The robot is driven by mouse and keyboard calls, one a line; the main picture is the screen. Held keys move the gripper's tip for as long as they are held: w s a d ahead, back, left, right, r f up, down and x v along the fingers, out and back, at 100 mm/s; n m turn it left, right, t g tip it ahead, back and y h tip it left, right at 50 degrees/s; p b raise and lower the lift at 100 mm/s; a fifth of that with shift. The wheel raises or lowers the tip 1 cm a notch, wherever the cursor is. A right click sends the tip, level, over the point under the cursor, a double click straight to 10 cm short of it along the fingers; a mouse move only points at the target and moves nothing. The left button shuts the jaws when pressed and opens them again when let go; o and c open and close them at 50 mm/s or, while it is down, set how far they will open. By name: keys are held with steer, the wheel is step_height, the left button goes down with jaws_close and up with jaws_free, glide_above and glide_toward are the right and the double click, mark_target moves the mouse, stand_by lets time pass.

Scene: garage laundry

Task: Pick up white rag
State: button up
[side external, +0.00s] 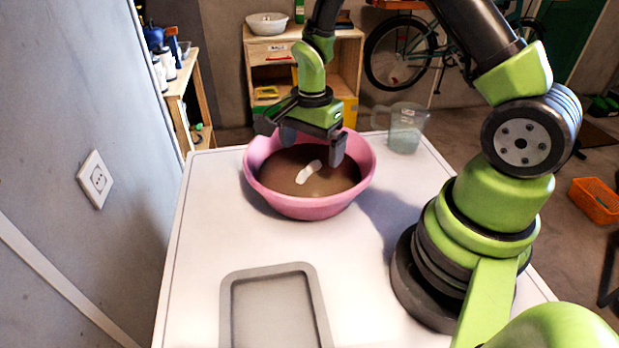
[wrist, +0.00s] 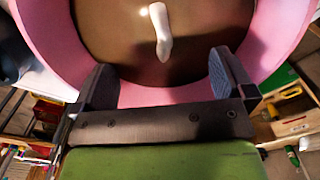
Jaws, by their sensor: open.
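The white rag (side external: 308,172) is a small narrow white piece lying in brown water or on a brown surface inside a pink basin (side external: 312,208). It also shows at the top middle of the wrist view (wrist: 161,30), ahead of my fingers and apart from them. My gripper (side external: 312,148) hangs over the far part of the basin with its jaws apart. In the wrist view my gripper (wrist: 160,82) has one finger at each side and nothing between them but the basin's pink wall and brown contents. How much of the rag is below the surface cannot be told.
A clear measuring jug (side external: 405,128) stands right of the basin on the white table (side external: 205,235). A grey tray (side external: 226,318) lies at the front. A wall with a socket (side external: 95,181) borders the left. The table between basin and tray is clear.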

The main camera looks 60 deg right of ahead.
mark_target(309, 166)
steer(key=shift+w+a+f, duration=0.1)
steer(key=shift+f, duration=1.45)
steer(key=shift+w+a+f, duration=0.1)
steer(key=shift+f, duration=1.45)
steer(key=c, duration=0.9)
